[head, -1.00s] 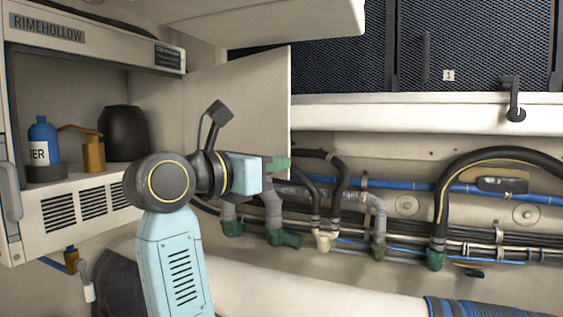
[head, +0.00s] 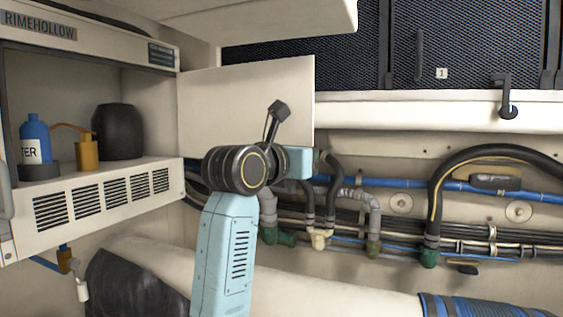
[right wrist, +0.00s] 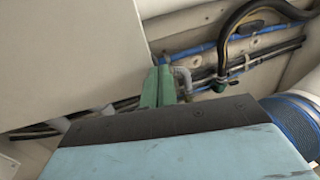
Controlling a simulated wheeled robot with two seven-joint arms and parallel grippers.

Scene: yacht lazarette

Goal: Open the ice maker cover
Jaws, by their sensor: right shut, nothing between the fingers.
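The ice maker (head: 100,205) is the off-white RIMEHOLLOW cabinet at the left of the head view, its front bay uncovered. Its cover (head: 235,100) is a plain pale panel, swung out to the right from the cabinet's right side. It also fills the upper left of the right wrist view (right wrist: 65,60). My right arm stands in front of the panel's lower part. My right gripper (right wrist: 158,85) has green fingers, shut and empty, just beside the panel's edge; contact cannot be told. In the head view the gripper is mostly hidden behind its wrist. My left gripper is out of view.
Inside the bay are a blue bottle (head: 35,140), an amber bottle (head: 87,154) and a dark round container (head: 118,132). Hoses and blue pipes (head: 460,186) run along the wall at right. A blue coil (head: 475,306) lies lower right.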

